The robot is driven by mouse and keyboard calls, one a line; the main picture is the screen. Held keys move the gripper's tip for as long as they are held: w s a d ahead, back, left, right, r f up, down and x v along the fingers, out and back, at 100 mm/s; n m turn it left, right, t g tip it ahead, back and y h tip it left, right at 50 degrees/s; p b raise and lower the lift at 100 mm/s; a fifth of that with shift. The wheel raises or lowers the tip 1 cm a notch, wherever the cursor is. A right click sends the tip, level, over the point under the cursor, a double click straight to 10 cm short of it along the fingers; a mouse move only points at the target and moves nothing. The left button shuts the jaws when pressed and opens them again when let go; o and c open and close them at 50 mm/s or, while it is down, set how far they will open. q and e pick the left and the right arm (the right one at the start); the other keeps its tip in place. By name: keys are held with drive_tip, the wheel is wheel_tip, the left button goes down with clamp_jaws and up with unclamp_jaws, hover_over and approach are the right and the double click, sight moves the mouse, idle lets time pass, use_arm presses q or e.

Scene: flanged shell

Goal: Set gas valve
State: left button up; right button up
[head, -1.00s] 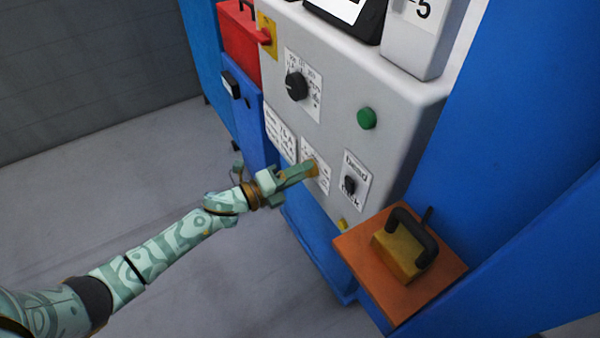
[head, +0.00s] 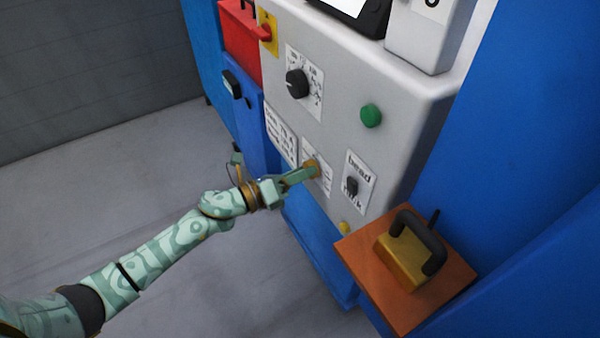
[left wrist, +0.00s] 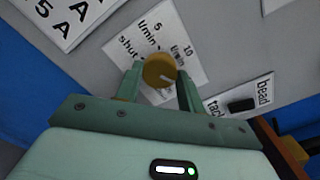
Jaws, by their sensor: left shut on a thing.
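The gas valve is a round yellow knob (head: 312,168) on the grey control panel (head: 345,90). My right gripper is not in view.
Above are a black dial (head: 297,83) and a green button (head: 371,115). A bead/tack switch (head: 352,186) sits right of the knob. An orange shelf (head: 365,265) with a yellow block with a black handle (head: 405,258) juts out below right. Open floor lies left.

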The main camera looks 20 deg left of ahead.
use_arm(q)
drive_tip(key=shift+s+f, duration=0.1)
drive_tip(key=shift+f, duration=0.05)
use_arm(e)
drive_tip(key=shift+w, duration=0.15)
use_arm(q)
drive_tip(key=o, duration=1)
drive_tip(key=shift+c, duration=0.2)
drive_tip(key=p+v, duration=0.3)
drive_tip(key=v, duration=1.3)
drive_tip(key=shift+a, duration=0.15)
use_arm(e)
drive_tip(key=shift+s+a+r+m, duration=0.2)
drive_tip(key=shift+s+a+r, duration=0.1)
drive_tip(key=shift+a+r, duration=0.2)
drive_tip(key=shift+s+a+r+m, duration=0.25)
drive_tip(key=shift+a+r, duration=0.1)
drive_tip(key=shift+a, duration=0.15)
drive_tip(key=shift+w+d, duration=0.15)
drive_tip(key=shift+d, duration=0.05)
